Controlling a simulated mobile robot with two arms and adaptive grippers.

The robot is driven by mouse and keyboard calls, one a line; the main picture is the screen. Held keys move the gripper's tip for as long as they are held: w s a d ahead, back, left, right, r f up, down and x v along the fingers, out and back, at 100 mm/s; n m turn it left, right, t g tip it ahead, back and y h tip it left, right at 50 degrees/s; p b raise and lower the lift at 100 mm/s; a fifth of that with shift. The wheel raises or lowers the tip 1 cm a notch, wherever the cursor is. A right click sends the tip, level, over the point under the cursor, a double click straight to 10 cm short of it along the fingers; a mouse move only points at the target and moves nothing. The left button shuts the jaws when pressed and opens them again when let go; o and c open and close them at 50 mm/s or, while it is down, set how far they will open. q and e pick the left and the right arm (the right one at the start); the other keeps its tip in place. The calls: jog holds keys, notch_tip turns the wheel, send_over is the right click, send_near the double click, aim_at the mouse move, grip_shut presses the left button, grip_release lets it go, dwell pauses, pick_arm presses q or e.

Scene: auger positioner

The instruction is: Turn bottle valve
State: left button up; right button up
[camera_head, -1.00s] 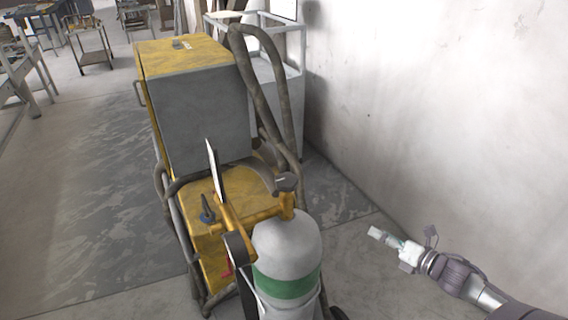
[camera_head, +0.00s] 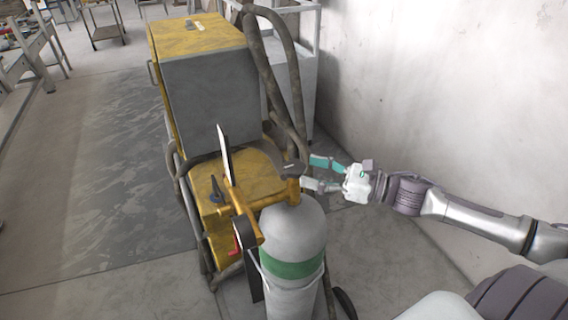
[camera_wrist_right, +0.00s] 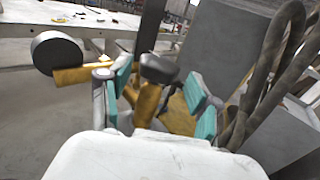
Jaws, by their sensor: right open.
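The gas bottle (camera_head: 292,235) is grey-white with a green band and stands upright on the cart of a yellow machine. Its valve has a dark round knob (camera_head: 291,170) on a yellow-brass stem (camera_head: 293,190). My right gripper (camera_head: 312,172) is open just right of the knob, with its fingertips close to it. In the right wrist view the knob (camera_wrist_right: 159,68) appears between the two teal-padded fingers (camera_wrist_right: 160,82), with gaps on both sides. I cannot tell whether a fingertip touches it. My left gripper is not in view.
The yellow and grey machine (camera_head: 205,90) stands behind the bottle, with thick hoses (camera_head: 290,75) near the valve. A yellow regulator with a round gauge (camera_wrist_right: 57,53) sits beside the stem. A white wall (camera_head: 440,90) is at the right.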

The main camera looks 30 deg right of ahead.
aim_at(304, 167)
jog(key=p+x, duration=0.1)
jog(key=x, duration=0.4)
jog(key=shift+w+a+r, duration=0.15)
jog(key=shift+w, duration=0.1)
jog(key=shift+p+x, duration=0.45)
jog(key=shift+x, duration=0.4)
jog(key=c, duration=0.8)
jog(key=shift+w+a, duration=0.1)
jog(key=shift+c, duration=1.1)
jog(key=shift+f, duration=0.25)
